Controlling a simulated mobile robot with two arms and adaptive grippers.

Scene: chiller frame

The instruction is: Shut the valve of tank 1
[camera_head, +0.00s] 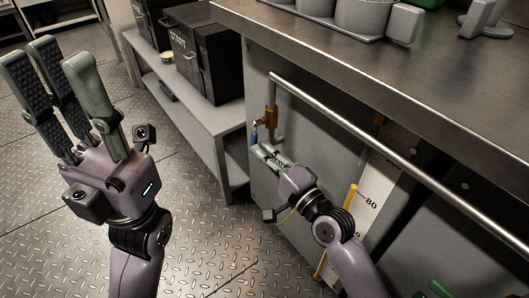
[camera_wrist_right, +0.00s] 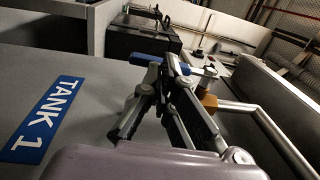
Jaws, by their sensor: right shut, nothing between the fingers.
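The valve of tank 1 has a brass-coloured body (camera_head: 271,117) on a steel pipe and a small blue handle (camera_head: 254,136), at the far end of the grey tank front. In the right wrist view the blue handle (camera_wrist_right: 150,60) lies crosswise at my fingertips, with the brass body (camera_wrist_right: 208,101) to its right. My right gripper (camera_head: 263,151) is shut and empty, its tips close to the handle; I cannot tell whether they touch it. My left gripper (camera_head: 58,85) is open and empty, fingers up, over the floor. The blue TANK 1 label (camera_wrist_right: 43,118) is on the grey panel.
A long steel pipe (camera_head: 390,146) runs along the tank front under the steel worktop (camera_head: 370,60). A level gauge with a yellow column (camera_head: 350,207) is beside my right arm. A grey shelf (camera_head: 205,120) with black boxes (camera_head: 205,50) stands behind. The patterned floor is clear at left.

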